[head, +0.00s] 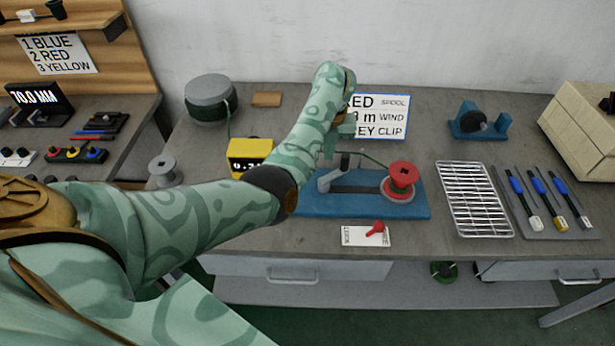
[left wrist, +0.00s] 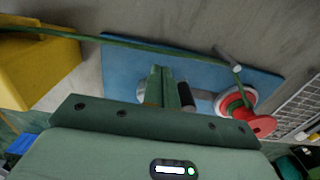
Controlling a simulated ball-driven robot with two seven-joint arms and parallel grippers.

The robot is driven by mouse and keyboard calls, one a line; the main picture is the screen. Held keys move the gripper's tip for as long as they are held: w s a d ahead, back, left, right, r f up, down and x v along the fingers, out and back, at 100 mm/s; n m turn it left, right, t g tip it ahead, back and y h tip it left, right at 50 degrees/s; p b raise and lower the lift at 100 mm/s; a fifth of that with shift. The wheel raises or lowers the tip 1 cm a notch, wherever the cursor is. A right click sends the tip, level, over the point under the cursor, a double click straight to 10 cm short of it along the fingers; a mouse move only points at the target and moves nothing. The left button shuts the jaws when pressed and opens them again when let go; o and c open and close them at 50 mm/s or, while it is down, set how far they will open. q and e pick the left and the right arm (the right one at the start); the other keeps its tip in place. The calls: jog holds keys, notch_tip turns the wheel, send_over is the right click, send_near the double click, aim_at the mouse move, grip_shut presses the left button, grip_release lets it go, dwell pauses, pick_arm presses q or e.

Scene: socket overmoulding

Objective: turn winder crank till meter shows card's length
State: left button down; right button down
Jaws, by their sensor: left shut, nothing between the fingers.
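The winder has a blue base (head: 410,207), a red spool (head: 402,178) at its right and a grey crank (head: 328,181) at its left. The yellow meter (head: 250,152) stands left of it; its display reads about 0.2, with the last digit hidden by my arm. My left gripper (head: 333,153) is shut and empty above the crank side of the base. In the left wrist view its fingers (left wrist: 171,88) overlap the crank; I cannot tell whether they touch. My right gripper is out of view.
A green cable (left wrist: 130,42) runs from the meter to the spool. A small label with a red lever (head: 376,228) lies in front. A wire rack (head: 474,200) and a tool tray (head: 575,234) are at the right. A grey-green drum (head: 210,100) stands back left.

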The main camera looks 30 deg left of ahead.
pick_arm(q)
notch_tip(320, 180, up, 6)
jog(key=p, duration=0.4)
dwell(0.4)
